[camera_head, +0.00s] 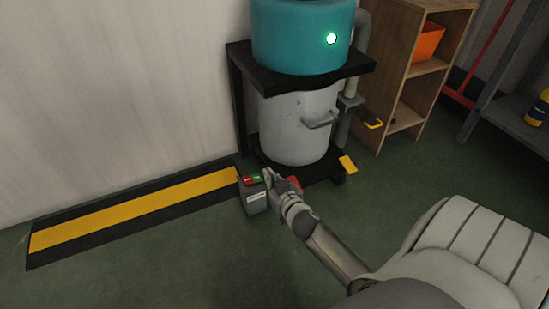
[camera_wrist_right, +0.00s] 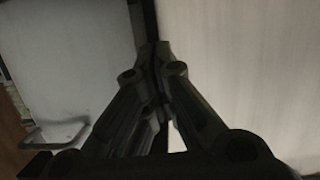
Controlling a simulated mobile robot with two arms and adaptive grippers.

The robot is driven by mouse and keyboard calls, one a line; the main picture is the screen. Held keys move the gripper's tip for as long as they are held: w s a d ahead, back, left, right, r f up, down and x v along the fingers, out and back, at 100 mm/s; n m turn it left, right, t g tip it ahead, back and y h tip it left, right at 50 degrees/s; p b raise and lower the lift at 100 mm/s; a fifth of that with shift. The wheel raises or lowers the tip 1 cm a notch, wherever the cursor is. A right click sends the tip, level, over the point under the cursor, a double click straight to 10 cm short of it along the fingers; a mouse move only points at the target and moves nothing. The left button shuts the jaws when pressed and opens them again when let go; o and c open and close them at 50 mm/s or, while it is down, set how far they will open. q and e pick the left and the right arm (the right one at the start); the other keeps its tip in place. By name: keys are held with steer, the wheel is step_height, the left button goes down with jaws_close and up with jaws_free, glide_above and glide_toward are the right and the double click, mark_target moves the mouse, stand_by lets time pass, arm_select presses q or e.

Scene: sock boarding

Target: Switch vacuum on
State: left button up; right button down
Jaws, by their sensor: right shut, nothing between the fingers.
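A small grey switch box (camera_head: 254,197) with a red and a green button (camera_head: 255,178) stands on the floor at the left front of the stand. My right gripper (camera_head: 269,176) is at the right edge of the box's top, close to the green button. I cannot tell if it touches. Its fingers are shut and empty, and they show dark in the right wrist view (camera_wrist_right: 152,55). My left gripper is out of view.
A black and yellow floor strip (camera_head: 130,213) runs along the wall to the left of the box. A wooden shelf (camera_head: 410,75) with an orange bin (camera_head: 427,41) stands to the right of the vacuum. The green floor in front is clear.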

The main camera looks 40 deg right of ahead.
steer(key=shift+p+v, duration=0.35)
steer(key=shift+v, duration=1)
